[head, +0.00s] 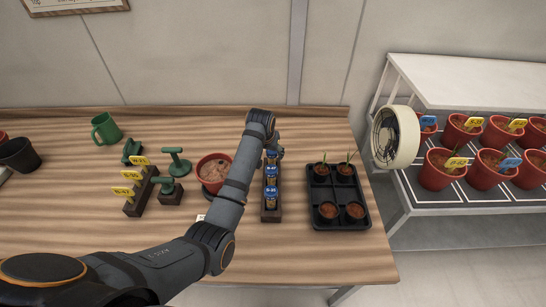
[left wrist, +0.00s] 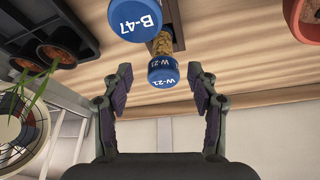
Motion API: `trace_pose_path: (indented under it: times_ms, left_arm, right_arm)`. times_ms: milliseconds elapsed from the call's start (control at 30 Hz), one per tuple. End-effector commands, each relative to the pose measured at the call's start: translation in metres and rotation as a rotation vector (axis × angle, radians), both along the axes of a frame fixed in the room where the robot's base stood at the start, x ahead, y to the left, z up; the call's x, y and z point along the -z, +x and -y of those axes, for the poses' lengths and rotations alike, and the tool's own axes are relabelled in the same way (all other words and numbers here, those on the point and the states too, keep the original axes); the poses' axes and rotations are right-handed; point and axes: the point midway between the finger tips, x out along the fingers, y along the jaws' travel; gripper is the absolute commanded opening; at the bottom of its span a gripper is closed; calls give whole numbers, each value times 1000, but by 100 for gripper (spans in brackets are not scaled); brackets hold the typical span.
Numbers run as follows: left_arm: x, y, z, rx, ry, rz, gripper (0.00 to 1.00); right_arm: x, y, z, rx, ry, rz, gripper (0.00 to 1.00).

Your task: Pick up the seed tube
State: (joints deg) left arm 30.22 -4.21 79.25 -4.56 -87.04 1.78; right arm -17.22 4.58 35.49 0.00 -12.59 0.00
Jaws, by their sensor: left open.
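A dark rack (head: 271,214) on the bench holds a row of seed tubes with blue caps. In the left wrist view, the tube labelled W-21 (left wrist: 163,72) shows its blue cap and tan seeds. A tube labelled B-47 (left wrist: 135,15) is beside it. The task does not say which tube is meant. My left gripper (left wrist: 160,76) is open, with the W-21 cap between its two fingers in that view and gaps on both sides. In the head view my left gripper (head: 277,152) is at the rack's far end, mostly hidden by my arm. My right gripper is not in view.
A red pot (head: 213,170) stands left of the rack, partly behind my arm. A black tray (head: 338,222) with small seedling pots is close on the right. A fan (head: 396,137) is beyond the bench's right edge.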

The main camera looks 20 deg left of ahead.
Motion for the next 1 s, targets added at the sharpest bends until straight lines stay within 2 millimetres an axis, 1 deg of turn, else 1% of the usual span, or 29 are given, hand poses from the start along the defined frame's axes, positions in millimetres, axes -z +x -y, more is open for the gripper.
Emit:
trace_pose_path:
  times_ms: [33,133,200,367,433,567,633,700,800,967,1000]
  left_arm:
    - [9,3,-1,0,1,-4,59]
    - [22,10,-1,0,1,-2,59]
    - [28,12,-1,-1,1,-1,59]
    - [31,14,-1,-1,1,1,59]
    - [37,17,-3,-1,2,-2,59]
    - [55,27,-5,-1,2,-2,59]
    - [66,31,-5,0,1,-2,59]
    - [72,34,-5,0,1,-1,59]
    - [76,36,-5,0,0,1,59]
    - [77,36,-5,0,0,1,59]
    - [77,36,-5,0,0,1,58]
  right_arm:
    - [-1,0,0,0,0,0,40]
    - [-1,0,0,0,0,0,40]
    - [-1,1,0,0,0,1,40]
    - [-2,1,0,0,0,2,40]
    - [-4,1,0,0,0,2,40]
    - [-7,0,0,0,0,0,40]
    - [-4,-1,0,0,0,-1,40]
    - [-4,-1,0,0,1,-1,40]
    - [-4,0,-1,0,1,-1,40]
    - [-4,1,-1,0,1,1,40]
    - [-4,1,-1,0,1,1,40]
